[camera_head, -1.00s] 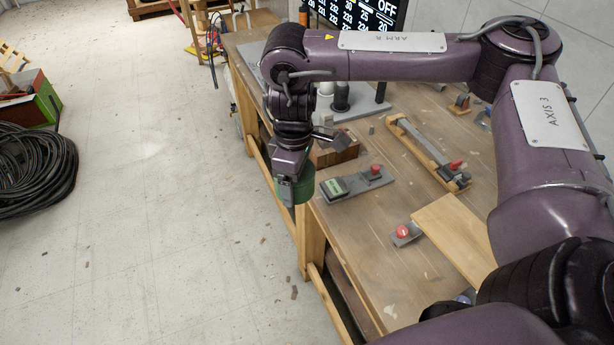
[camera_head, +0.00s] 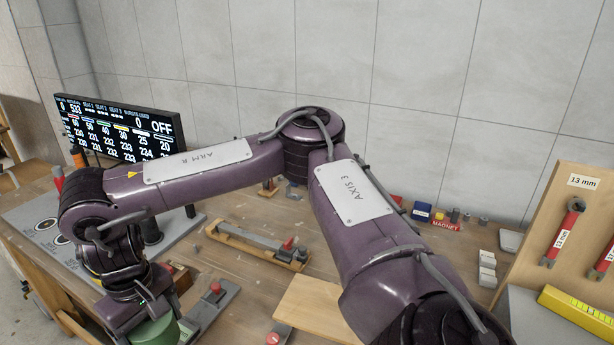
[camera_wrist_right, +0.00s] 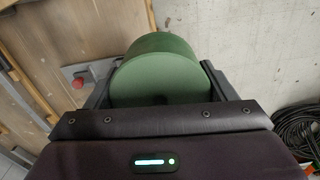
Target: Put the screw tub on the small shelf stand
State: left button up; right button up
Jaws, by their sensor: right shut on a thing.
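The green round screw tub (camera_head: 155,334) is at the bottom left of the head view, partly hidden under my right wrist. In the right wrist view the tub (camera_wrist_right: 158,78) sits between the two dark fingers. My right gripper (camera_wrist_right: 157,88) is shut on it, with the floor and the bench side beyond. In the head view the gripper is at the bench's front edge. I cannot clearly tell the small shelf stand; a light wooden board (camera_head: 312,308) at bottom centre may be its top. My left gripper is not in view.
The wooden bench (camera_head: 250,222) holds a long wooden fixture (camera_head: 255,245) and a grey device with a red knob (camera_head: 215,292). A display (camera_head: 120,128) stands at the back left. A tool panel (camera_head: 570,190) stands at the right. A coiled hose (camera_wrist_right: 298,128) lies on the floor.

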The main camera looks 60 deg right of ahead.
aim_at(335, 305)
jog(key=i+z, duration=0.25)
jog(key=z, duration=0.2)
jog(key=i+j+z, duration=0.15)
jog(key=z, duration=0.35)
jog(key=i+j+z, duration=0.2)
jog(key=z, duration=0.25)
jog(key=i+j+z, duration=0.15)
jog(key=j+z, duration=0.15)
jog(key=z, duration=0.2)
jog(key=i+j+z, duration=0.1)
jog(key=j+z, duration=0.2)
jog(key=z, duration=0.15)
